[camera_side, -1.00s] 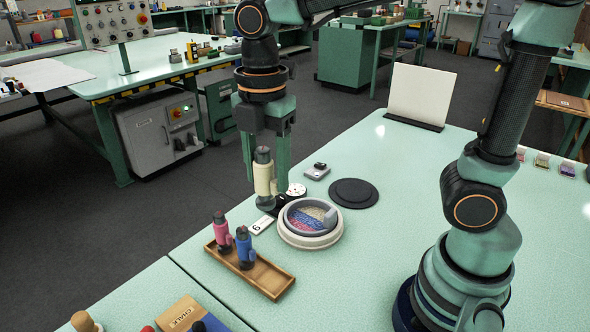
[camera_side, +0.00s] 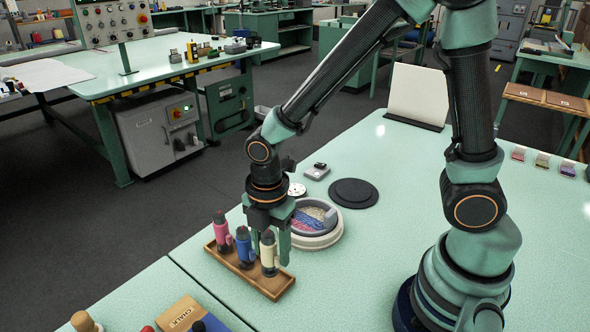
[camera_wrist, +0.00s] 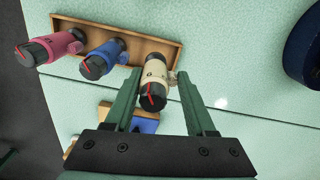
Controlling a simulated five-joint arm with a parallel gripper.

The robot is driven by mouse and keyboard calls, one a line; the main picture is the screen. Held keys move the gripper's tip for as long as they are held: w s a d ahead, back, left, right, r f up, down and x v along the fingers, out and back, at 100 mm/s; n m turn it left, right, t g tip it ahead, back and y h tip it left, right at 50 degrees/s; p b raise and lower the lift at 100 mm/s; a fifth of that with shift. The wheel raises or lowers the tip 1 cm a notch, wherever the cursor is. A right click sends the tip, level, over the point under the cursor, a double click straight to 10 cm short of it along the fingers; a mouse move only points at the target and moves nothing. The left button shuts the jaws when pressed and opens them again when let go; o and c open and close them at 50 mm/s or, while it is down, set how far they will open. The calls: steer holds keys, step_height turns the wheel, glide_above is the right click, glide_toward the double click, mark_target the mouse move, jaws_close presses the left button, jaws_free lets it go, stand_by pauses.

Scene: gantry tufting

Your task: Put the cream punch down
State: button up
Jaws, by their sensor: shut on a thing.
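The cream punch (camera_side: 268,252) stands upright at the right end of the wooden tray (camera_side: 272,287), with its base at or just above the tray floor; I cannot tell which. My gripper (camera_side: 270,240) is over that end of the tray and shut on the cream punch. In the wrist view, the cream punch (camera_wrist: 153,85) is between the two fingers (camera_wrist: 153,95). The blue punch (camera_side: 244,247) stands beside it in the middle of the tray, and the pink punch (camera_side: 221,232) stands at the left end.
A round bowl (camera_side: 317,240) with coloured bits sits just behind my gripper. A dark round disc (camera_side: 353,193) and a white panel (camera_side: 418,95) are farther back. A chalk box (camera_side: 182,314) lies in front of the tray. The table right of the tray is clear.

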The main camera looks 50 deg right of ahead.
mark_target(272, 259)
steer(key=shift+f, duration=1.5)
steer(key=o, duration=1.2)
steer(key=shift+f, duration=0.15)
